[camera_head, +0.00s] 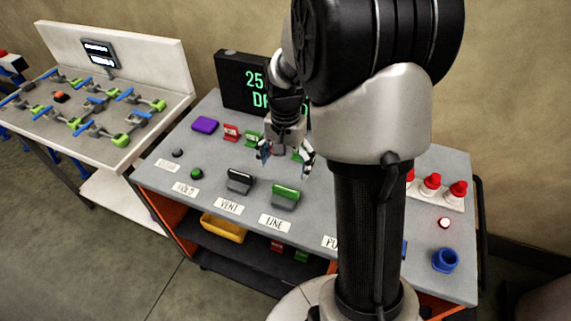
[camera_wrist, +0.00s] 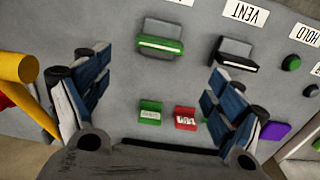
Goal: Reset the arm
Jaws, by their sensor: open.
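My arm rises in front of the grey bench in the head view. My gripper (camera_head: 285,158) hangs over the middle of the bench, fingers pointing down. In the wrist view my gripper (camera_wrist: 160,75) has its two blue-padded fingers wide apart with nothing held between them.
A dark display (camera_head: 245,80) with green text stands at the bench's back, partly hidden by my arm. Red buttons (camera_head: 431,182) and a blue ring-shaped part (camera_head: 445,260) are at right. A purple block (camera_head: 205,125) lies at left. A white jig table (camera_head: 150,55) stands further left.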

